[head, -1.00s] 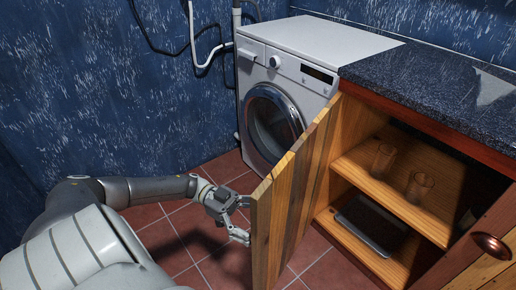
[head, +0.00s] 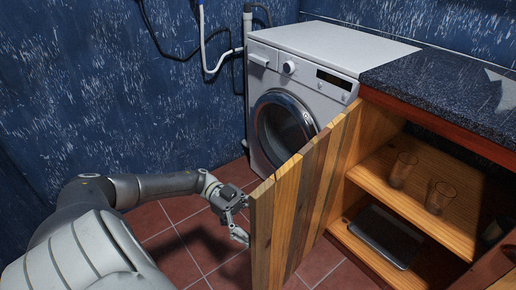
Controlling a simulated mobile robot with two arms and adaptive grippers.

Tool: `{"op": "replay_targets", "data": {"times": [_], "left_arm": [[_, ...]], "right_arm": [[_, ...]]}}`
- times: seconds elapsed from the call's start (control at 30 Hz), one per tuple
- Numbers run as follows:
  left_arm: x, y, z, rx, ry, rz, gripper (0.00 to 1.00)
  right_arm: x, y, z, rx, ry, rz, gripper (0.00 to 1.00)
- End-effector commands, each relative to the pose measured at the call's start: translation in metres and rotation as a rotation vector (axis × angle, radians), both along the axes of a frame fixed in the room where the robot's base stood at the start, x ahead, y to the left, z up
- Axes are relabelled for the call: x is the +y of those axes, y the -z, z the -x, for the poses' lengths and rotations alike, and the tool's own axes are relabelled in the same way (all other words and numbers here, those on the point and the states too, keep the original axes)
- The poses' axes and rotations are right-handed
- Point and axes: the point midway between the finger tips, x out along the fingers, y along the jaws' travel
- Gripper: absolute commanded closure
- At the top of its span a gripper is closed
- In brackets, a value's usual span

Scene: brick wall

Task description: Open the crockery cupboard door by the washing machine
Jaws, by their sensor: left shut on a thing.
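The wooden cupboard door (head: 300,205) stands swung wide open, its plank face turned to the left and its free edge toward me. The crockery cupboard (head: 420,205) is open behind it, with two glasses (head: 403,170) on the upper shelf and a dark flat tray-like item (head: 375,236) below. My left gripper (head: 243,220) is at the outer face of the door near its free edge. It is shut on the door's handle, which is mostly hidden by the fingers and the door. My right gripper is out of view.
The white washing machine (head: 290,75) stands behind the door, close to its hinge side. A dark speckled worktop (head: 440,90) covers the cupboard. Red tiled floor (head: 180,245) is free around my left arm. Pipes run along the blue wall.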

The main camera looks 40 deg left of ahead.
Motion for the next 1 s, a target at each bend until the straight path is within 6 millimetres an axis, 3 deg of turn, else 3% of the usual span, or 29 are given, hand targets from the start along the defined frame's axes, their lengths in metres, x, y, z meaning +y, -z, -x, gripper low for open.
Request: {"op": "replay_targets", "data": {"times": [0.07, 0.1, 0.17, 0.63, 1.0], "left_arm": [[-0.001, 0.002, 0.001, 0.002, 0.004, -0.003, 0.61], [-0.001, 0.002, 0.001, 0.002, 0.004, -0.003, 0.14], [-0.001, 0.001, 0.001, 0.002, 0.004, -0.002, 0.07], [0.007, 0.001, 0.0, 0.0, -0.001, -0.002, 0.07], [0.071, 0.001, 0.003, 0.0, -0.003, -0.002, 0.07]], "right_arm": [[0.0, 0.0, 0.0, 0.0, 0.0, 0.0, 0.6], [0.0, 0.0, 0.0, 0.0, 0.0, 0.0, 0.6], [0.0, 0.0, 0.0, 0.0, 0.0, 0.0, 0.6], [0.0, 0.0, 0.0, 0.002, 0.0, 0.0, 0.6], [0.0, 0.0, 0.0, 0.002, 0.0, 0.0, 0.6]]}}
